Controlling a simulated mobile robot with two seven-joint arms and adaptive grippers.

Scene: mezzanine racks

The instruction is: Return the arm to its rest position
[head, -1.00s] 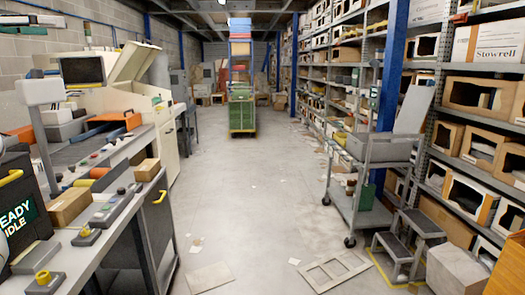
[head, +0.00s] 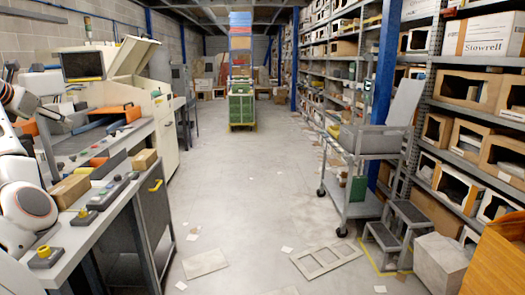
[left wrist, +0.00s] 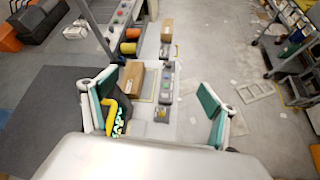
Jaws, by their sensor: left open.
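My left arm (head: 25,205), white with an orange-marked joint, is folded at the left edge of the head view, beside the workbench. In the left wrist view my left gripper (left wrist: 160,106) is open, its two green-padded fingers wide apart with nothing between them in its grasp. Beyond the fingers lies the bench with a cardboard box (left wrist: 131,77), which also shows in the head view (head: 70,190). My right gripper is not in view.
The workbench (head: 88,235) with control boxes runs along the left. A grey cart (head: 362,205), a step stool (head: 397,235) and shelving stand at right. A flat frame (head: 325,258) lies on the floor. The middle aisle is mostly clear up to a green trolley (head: 241,108).

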